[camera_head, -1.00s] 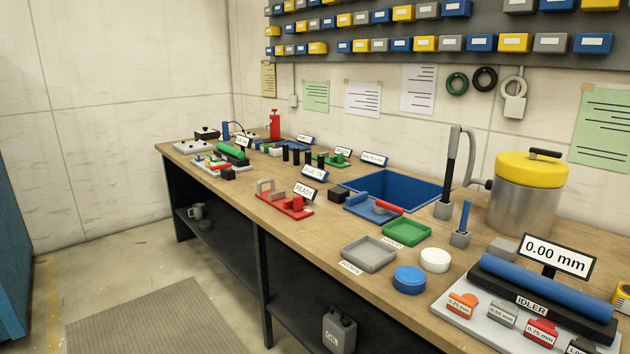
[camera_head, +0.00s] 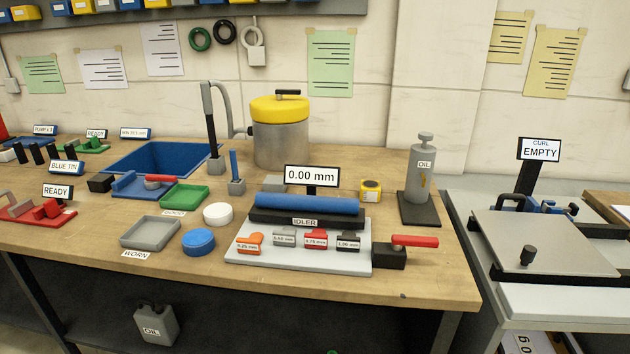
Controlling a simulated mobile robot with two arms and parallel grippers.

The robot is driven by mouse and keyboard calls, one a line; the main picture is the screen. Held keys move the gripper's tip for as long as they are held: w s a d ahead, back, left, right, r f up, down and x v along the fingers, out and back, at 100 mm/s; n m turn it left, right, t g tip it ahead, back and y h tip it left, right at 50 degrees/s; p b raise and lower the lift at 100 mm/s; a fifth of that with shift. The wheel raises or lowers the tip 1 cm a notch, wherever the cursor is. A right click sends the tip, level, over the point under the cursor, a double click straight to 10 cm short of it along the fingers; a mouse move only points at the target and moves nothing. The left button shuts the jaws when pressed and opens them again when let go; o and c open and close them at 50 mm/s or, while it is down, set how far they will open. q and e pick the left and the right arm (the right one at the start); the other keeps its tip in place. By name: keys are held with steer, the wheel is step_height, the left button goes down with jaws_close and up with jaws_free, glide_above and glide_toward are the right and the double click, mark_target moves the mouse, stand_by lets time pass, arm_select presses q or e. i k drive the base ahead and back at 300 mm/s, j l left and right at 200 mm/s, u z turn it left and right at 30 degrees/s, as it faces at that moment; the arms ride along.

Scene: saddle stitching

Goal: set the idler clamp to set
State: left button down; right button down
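The idler station (camera_head: 240,258) is a light grey plate near the right end of the wooden bench. A blue roller (camera_head: 307,203) lies on a black block labelled IDLER (camera_head: 305,222) at its back. A clamp with a red lever (camera_head: 415,241) on a black block (camera_head: 388,257) sits at the plate's right end, its lever pointing right, roughly level. Which setting that is, I cannot tell. A display (camera_head: 312,176) behind the roller reads 0.00 mm. Neither of my grippers is in view.
Orange, grey, red and black labelled gauges (camera_head: 315,240) lie on the plate. An oil can (camera_head: 421,170) stands behind the lever, a yellow tape measure (camera_head: 370,190) near it. A blue tin (camera_head: 198,241) and grey tray (camera_head: 150,232) lie left. The bench front right is clear.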

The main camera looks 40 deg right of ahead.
mark_target(398, 242)
steer(key=z, duration=1.95)
